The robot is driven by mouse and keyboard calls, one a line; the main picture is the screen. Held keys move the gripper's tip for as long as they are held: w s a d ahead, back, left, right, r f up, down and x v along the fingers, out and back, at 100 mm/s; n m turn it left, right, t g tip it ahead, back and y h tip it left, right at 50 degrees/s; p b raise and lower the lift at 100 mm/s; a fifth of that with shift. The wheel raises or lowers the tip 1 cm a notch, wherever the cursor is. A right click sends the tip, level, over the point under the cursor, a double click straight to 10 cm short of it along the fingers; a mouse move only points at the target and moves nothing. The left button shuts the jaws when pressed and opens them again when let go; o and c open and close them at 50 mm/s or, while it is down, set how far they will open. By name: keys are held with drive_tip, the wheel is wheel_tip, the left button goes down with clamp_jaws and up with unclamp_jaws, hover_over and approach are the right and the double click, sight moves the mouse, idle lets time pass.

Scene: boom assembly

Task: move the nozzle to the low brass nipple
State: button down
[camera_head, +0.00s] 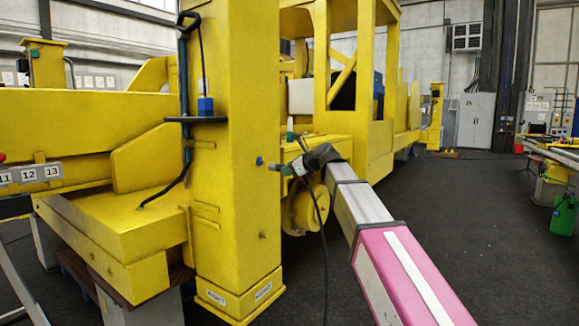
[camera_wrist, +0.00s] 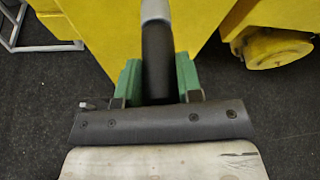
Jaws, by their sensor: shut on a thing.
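My gripper (camera_head: 292,168) is beside the right face of the yellow column, at about mid-height in the head view. Its green fingers also show in the wrist view (camera_wrist: 158,82), shut on the nozzle (camera_wrist: 158,58). The nozzle is a dark cylinder with a pale grey front part, pointing away from the wrist towards yellow metal. In the head view a small blue round piece (camera_head: 259,161) lies between gripper and column; I cannot tell which it belongs to. A small brass-coloured spot, seemingly the low nipple (camera_head: 262,236), is on the column's lower right face. Any contact of the nozzle tip is unclear.
The thick yellow column (camera_head: 236,100) stands close on the left. A black hose (camera_head: 322,235) hangs below my gripper. A small green-and-white piece (camera_head: 290,130) stands on a yellow ledge behind it. Dark floor (camera_head: 470,220) is open on the right.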

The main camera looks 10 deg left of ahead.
drive_tip(key=s+d+f+m+g+y, duration=0.1)
drive_tip(key=d+f+m+g, duration=0.2)
drive_tip(key=f, duration=2.7)
drive_tip(key=shift+m+t, duration=0.3)
drive_tip(key=shift+m, duration=0.1)
drive_tip(key=shift+w+a+f, duration=0.1)
drive_tip(key=shift+w+a, duration=0.15)
drive_tip(key=shift+a, duration=0.5)
drive_tip(key=shift+w+a+f, duration=0.1)
drive_tip(key=shift+w+a, duration=0.2)
drive_tip(key=shift+a, duration=0.45)
drive_tip(key=shift+w+a, duration=0.25)
drive_tip(key=shift+a, duration=0.5)
drive_tip(key=shift+w+a, duration=0.3)
drive_tip(key=shift+a, duration=0.4)
drive_tip(key=shift+w+a, duration=0.3)
drive_tip(key=shift+a, duration=0.35)
drive_tip(key=c, duration=0.7)
unclamp_jaws()
